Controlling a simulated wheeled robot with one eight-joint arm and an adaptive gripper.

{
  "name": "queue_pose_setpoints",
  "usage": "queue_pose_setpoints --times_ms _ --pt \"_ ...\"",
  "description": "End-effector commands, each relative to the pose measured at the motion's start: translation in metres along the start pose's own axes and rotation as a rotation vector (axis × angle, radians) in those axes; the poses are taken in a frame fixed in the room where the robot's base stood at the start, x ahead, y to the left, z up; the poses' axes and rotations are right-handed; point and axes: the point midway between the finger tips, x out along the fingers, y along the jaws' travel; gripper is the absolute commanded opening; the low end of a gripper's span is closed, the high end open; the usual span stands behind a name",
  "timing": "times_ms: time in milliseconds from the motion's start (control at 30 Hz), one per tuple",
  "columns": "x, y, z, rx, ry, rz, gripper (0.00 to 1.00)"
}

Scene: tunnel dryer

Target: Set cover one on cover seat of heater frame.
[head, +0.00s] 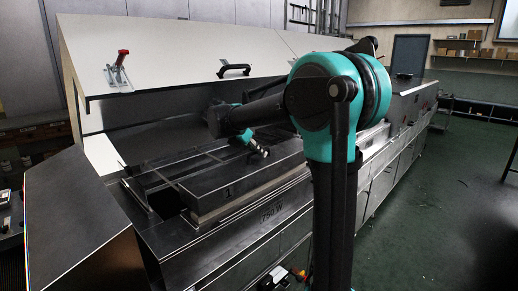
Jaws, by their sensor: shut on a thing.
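A dark, open frame with crossbars, which looks like the heater frame (150,183), lies in the opening of the long dryer. A dark flat slab, which I take for cover one (235,180), lies at its right part, along the near side. My gripper (260,151) reaches down from the teal wrist to the slab's far right part and appears shut on it. The fingertips are small and dark, so the exact grip cannot be made out. The cover seat cannot be told apart under the slab, and I cannot tell whether the slab rests on it.
A metal housing (75,225) stands at left. Green floor (430,220) is free at right.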

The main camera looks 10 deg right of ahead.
Motion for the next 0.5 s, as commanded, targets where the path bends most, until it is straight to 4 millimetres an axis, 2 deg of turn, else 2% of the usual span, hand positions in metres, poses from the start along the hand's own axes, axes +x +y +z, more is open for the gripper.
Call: queue_pose_setpoints --times_ms 500 --pt "0.024 0.005 -0.023 0.000 -0.001 0.000 0.00"
